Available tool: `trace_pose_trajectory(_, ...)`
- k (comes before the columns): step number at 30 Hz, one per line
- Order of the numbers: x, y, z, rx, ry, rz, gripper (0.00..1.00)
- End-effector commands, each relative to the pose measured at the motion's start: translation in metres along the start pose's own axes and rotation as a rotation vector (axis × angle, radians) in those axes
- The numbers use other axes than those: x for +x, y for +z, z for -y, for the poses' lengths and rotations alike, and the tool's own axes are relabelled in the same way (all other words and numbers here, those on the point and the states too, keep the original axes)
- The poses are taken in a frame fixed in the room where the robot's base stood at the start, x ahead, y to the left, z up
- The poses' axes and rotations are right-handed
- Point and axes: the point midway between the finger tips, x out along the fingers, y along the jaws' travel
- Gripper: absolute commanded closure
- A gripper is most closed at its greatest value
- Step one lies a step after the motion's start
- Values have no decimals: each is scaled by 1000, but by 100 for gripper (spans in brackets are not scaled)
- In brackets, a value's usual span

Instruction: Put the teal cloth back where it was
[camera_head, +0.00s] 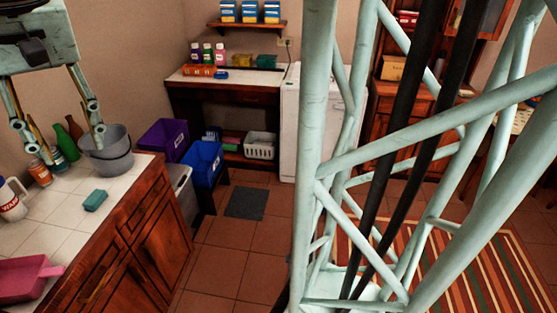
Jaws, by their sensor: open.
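A small teal block-shaped thing (95,200), which looks like the folded teal cloth, lies on the white tiled counter (50,232) near its front edge. My gripper (73,155) hangs at the upper left, fingers pointing down and spread wide, with nothing seen held between them. In the picture the fingertips are above and left of the teal cloth, apart from it.
A mug (12,203), a pink dustpan (25,277), jars (40,173) and bottles (75,130) stand around the counter. Beyond are purple (165,139) and blue bins (203,163) and a white basket (260,145). A dark mat (245,203) lies on the floor. My own frame blocks the right.

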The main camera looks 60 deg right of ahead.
Motion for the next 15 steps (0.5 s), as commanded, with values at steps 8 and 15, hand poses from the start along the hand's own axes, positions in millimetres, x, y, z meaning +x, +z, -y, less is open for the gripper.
trace_pose_trajectory(8, -28, 51, -23, -76, -14, -45, 59)
trace_pose_trajectory(15, -37, 96, -37, -154, -21, -64, 59)
